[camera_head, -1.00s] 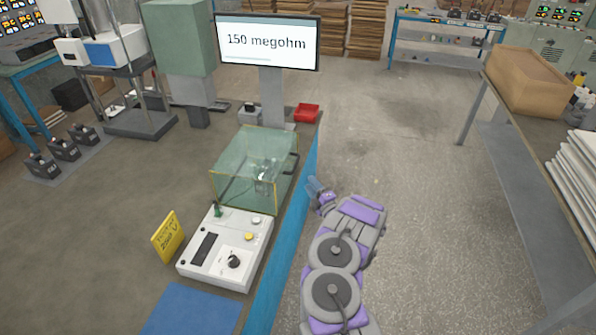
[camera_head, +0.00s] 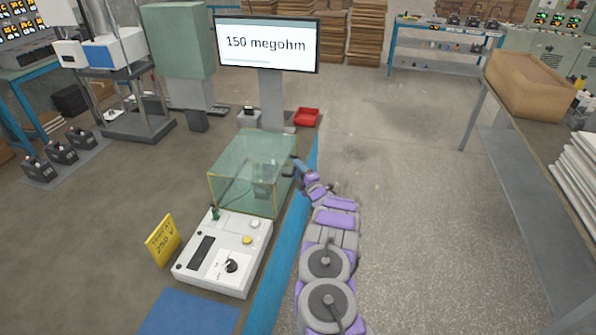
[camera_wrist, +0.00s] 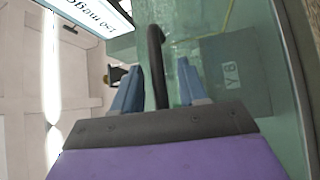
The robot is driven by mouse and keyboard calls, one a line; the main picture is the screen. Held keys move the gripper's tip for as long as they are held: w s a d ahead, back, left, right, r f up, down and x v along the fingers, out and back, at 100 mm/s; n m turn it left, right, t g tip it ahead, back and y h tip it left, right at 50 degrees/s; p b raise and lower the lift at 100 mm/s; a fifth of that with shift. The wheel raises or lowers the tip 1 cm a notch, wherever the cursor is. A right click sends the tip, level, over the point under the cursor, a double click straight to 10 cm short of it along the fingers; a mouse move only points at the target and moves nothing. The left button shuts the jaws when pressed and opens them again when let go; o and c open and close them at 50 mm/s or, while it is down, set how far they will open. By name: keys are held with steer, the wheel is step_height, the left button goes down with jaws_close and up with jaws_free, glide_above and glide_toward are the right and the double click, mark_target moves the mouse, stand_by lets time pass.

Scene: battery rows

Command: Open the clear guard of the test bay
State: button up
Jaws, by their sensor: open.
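The clear guard (camera_head: 240,172) is a greenish see-through box with yellow edges on the bench, beside its right edge. It looks shut over the bay. Its dark handle (camera_wrist: 156,65) shows in the wrist view as a black bar standing between my two blue fingers. My gripper (camera_head: 297,163) is at the guard's right side in the head view. The wrist view shows my gripper (camera_wrist: 158,85) open, with a finger on each side of the handle. I cannot tell whether either finger touches it. The contents of the guard are dim through the panels.
A white tester (camera_head: 222,252) with knobs stands in front of the guard, with a yellow sign (camera_head: 163,240) to its left. A screen (camera_head: 266,44) reading 150 megohm stands behind. A red tray (camera_head: 306,117) is at the back. The floor right of the bench is clear.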

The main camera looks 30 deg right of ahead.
steer(key=shift+c, duration=0.3)
jaws_close()
steer(key=shift+f, duration=0.1)
steer(key=shift+a, duration=0.1)
